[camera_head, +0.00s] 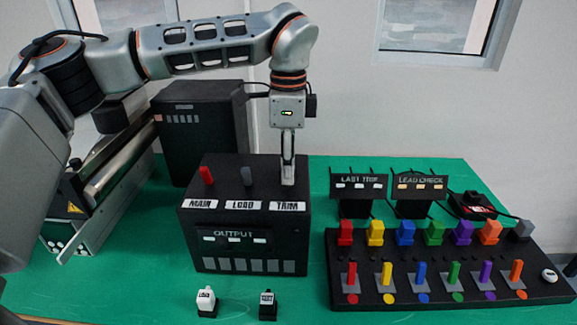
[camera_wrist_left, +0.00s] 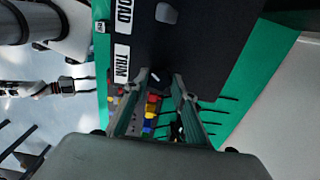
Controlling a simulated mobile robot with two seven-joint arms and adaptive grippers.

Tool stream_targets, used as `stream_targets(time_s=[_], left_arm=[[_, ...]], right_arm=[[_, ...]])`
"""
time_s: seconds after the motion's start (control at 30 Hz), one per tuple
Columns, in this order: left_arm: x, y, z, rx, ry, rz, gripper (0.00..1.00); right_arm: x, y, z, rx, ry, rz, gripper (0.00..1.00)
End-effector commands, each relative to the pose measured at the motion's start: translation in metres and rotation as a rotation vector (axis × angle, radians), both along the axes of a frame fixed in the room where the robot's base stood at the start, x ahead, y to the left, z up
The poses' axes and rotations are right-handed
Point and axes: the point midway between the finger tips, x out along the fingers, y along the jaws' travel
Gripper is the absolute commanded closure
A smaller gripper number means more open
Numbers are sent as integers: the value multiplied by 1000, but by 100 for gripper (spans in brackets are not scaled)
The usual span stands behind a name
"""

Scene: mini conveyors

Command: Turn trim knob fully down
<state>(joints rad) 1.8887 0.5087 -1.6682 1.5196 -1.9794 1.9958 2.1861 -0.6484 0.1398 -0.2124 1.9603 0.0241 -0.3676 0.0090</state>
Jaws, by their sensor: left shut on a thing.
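The black output box (camera_head: 248,218) stands on the green table with the labels MAIN, LOAD and TRIM along its top front edge. My left gripper (camera_head: 288,180) points straight down onto the box top behind the TRIM label (camera_head: 287,206). It is shut on the trim knob, which its fingers hide in the head view. What looks like my right gripper (camera_wrist_left: 76,84) shows small at the left there.
A red knob (camera_head: 206,175) and a grey knob (camera_head: 247,176) stand left of my left gripper. A black panel (camera_head: 450,270) with coloured levers is at the right. Two small switch-like pieces (camera_head: 206,302) (camera_head: 267,305) stand in front.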

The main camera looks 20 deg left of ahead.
Motion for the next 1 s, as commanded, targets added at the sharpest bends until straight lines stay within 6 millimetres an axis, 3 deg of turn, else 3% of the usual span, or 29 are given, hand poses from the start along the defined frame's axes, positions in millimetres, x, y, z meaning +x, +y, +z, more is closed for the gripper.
stream_targets(time_s=[0.5, 1.0], left_arm=[[1, 0, 1, -2, -4, 452, 96], [1, 0, 2, -3, -4, 647, 96]], right_arm=[[-1, 0, -5, 1, 2, 0, 60], [-2, 0, -8, -1, 4, 0, 60]])
